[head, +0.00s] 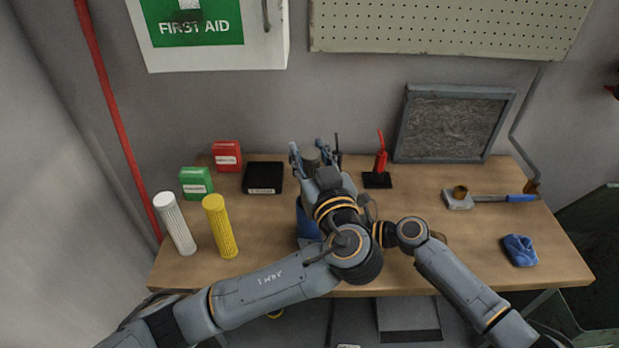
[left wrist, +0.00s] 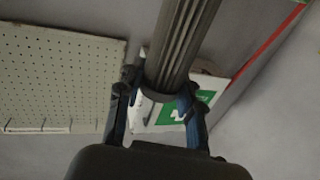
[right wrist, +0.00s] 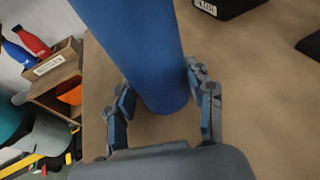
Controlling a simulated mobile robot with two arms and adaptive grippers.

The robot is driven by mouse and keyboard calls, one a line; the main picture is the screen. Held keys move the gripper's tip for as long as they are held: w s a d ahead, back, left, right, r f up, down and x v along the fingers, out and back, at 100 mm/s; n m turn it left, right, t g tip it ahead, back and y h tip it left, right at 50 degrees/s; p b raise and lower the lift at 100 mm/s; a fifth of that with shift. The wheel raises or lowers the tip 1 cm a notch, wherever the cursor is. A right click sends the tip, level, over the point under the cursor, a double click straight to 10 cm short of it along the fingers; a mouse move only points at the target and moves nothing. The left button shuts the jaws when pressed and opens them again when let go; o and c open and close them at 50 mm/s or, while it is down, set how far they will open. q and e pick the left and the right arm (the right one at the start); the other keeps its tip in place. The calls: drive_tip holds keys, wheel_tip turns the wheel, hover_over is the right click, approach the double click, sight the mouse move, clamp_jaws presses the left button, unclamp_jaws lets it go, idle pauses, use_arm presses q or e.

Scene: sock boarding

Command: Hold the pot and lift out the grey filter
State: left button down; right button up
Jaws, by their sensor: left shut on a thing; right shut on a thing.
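The grey filter (left wrist: 180,45) is a ribbed cylinder with a dark end. My left gripper (left wrist: 158,92) is shut on it near that end, one finger on each side. In the head view the filter (head: 311,153) shows between the raised fingers of my left gripper (head: 308,148). The blue pot (right wrist: 140,55) is a smooth cylinder, and my right gripper (right wrist: 160,85) is shut around it. In the head view part of the pot (head: 307,222) shows below my left wrist, which hides most of my right gripper. The filter's far end is out of view.
A white filter (head: 176,224) and a yellow filter (head: 220,228) stand at the table's left, near green and red boxes (head: 227,156). A black box (head: 263,178) and red-topped tool (head: 380,165) stand behind. A blue cloth (head: 520,250) lies right; the wooden table (head: 470,245) is mostly clear there.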

use_arm(q)
wheel_tip(320, 180, up, 10)
drive_tip(key=shift+f, duration=0.2)
use_arm(e)
drive_tip(key=o, duration=0.9)
drive_tip(key=shift+o, duration=0.2)
